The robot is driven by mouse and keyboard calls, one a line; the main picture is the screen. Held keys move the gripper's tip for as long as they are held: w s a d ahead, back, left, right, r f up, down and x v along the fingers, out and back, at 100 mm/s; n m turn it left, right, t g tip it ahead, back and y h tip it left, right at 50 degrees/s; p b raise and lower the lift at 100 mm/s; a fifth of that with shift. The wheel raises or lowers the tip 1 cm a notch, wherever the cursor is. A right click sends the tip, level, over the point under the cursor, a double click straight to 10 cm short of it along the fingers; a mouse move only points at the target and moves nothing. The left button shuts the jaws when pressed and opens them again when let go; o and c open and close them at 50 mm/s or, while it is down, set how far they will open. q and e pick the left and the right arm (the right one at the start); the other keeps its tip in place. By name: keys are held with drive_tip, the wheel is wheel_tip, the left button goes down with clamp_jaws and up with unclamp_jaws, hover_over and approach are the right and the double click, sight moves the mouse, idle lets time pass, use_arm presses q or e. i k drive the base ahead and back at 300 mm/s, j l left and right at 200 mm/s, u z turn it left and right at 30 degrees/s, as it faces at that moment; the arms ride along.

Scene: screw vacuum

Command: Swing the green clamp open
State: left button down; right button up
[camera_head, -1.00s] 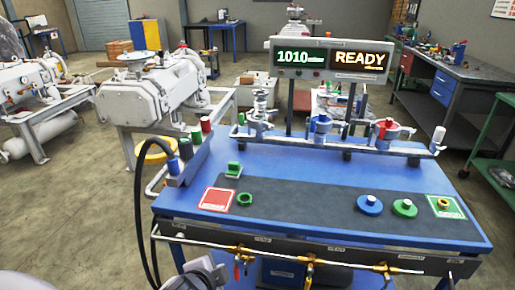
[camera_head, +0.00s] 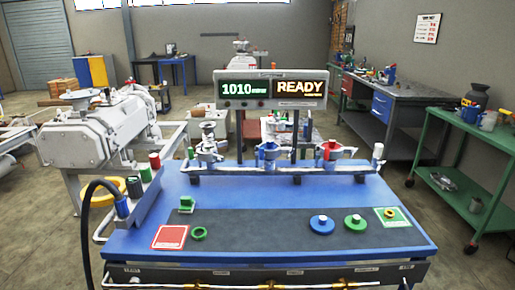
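A blue bench (camera_head: 290,188) with a dark mat stands in front of me. A small upright green piece (camera_head: 187,203), which may be the green clamp, stands at the bench's left, behind the mat's left end; whether it is open or shut is too small to tell. A green ring (camera_head: 198,233) lies just in front of it. A blue knobbed disc (camera_head: 321,225) and a green knobbed disc (camera_head: 355,222) sit on the right of the mat. Neither of my grippers is in view.
A rail (camera_head: 290,170) with several valves crosses the bench's back, below a display (camera_head: 270,89) reading 1010 and READY. A red pad (camera_head: 170,237) lies left, a green pad (camera_head: 393,216) right. A black hose (camera_head: 86,225) hangs at the left. The mat's middle is clear.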

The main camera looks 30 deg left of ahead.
sight(208, 157)
drive_tip(key=j+z, duration=0.1)
drive_tip(key=z, duration=2.45)
drive_tip(key=k+z, duration=0.25)
drive_tip(key=k, duration=0.5)
drive_tip(key=k+l+z, duration=0.1)
drive_tip(key=k+z, duration=0.15)
drive_tip(key=k, duration=0.45)
drive_tip(key=k+z, duration=0.4)
drive_tip(key=k, duration=0.35)
drive_tip(key=k+z, duration=0.3)
drive_tip(key=k, duration=0.45)
drive_tip(key=k+l+z, duration=0.3)
drive_tip(key=k, duration=0.45)
drive_tip(key=k+z, duration=0.4)
drive_tip(key=k, duration=0.4)
